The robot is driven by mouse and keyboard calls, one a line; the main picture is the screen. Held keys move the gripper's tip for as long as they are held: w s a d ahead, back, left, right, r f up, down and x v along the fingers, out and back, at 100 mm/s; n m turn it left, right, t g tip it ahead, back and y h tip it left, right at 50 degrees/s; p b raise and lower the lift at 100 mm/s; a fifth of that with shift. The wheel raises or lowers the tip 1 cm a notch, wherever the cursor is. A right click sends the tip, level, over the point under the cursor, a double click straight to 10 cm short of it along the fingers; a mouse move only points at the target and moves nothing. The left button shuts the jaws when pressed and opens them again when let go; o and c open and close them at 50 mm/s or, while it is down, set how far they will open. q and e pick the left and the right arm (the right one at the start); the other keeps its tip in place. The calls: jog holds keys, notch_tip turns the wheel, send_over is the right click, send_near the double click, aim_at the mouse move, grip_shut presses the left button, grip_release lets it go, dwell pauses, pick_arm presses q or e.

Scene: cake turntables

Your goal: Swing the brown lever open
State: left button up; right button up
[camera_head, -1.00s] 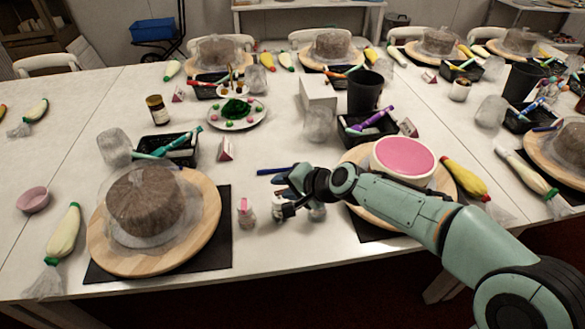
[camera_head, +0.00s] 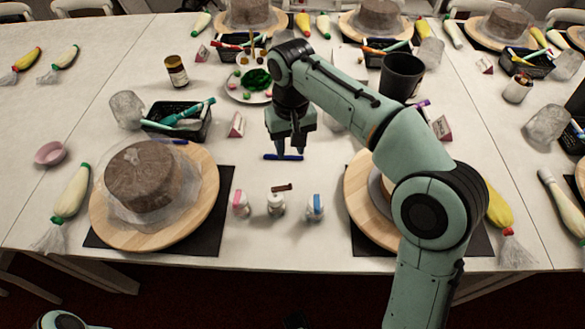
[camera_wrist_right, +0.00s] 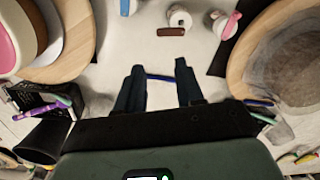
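The brown lever (camera_head: 282,187) sticks out at the top of a small white bottle (camera_head: 276,205), the middle one of three small bottles on the table. In the right wrist view the brown lever (camera_wrist_right: 171,32) lies beside the white bottle (camera_wrist_right: 180,17). My right gripper (camera_head: 290,152) points down over the table, behind the bottles and apart from the lever. The right wrist view shows its two fingers (camera_wrist_right: 160,72) spread with a wide gap. A blue pen (camera_head: 272,157) shows below the fingertips. My left gripper is out of view.
A pink-topped bottle (camera_head: 240,204) and a blue-topped bottle (camera_head: 315,208) flank the white one. A cake on a wooden turntable (camera_head: 205,200) stands left; another turntable (camera_head: 358,197) is partly behind my arm. Bare table lies between pen and bottles.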

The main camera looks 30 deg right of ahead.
aim_at(290, 184)
notch_tip(290, 184, down, 13)
jog(key=b, duration=0.3)
jog(key=shift+a+f, duration=0.15)
grip_shut()
